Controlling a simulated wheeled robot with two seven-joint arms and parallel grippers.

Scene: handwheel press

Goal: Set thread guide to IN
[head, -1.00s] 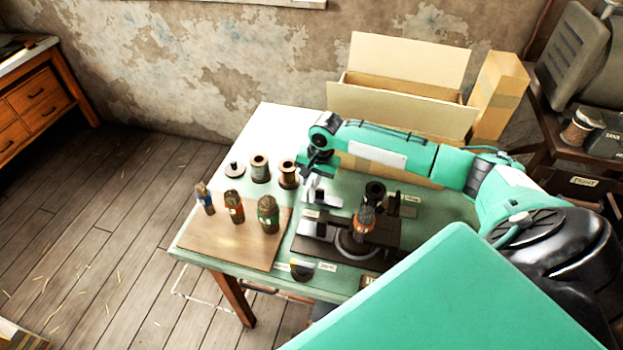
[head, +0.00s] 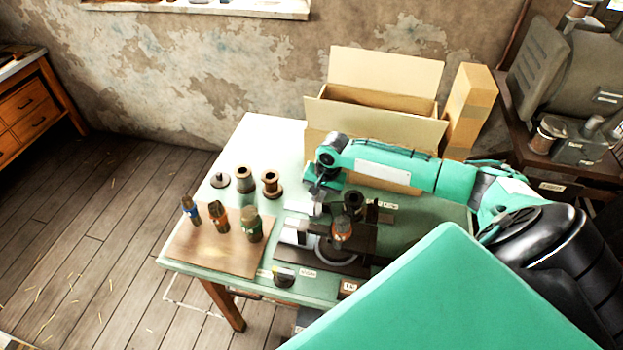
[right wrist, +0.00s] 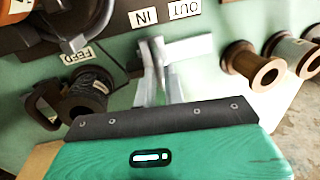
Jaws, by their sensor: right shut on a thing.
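My right gripper (head: 318,190) reaches over the back part of the small machine on the green table. In the right wrist view its two fingers (right wrist: 158,88) are shut on a thin upright piece of the thread guide (right wrist: 157,62). A pale metal bar (right wrist: 192,47) extends to the right beside the fingers. The fingers are nearly in line with the IN label (right wrist: 143,17); the OUT label (right wrist: 184,9) is to its right. The fingers partly hide the guide, so its exact setting is hard to tell. My left gripper is not in view.
The machine's dark base (head: 345,262) carries a bottle-like item (head: 341,230). Spools (head: 271,184) stand left of the gripper. A FEED label (right wrist: 77,52) lies near a dark spool (right wrist: 90,88). An open cardboard box (head: 375,115) stands behind.

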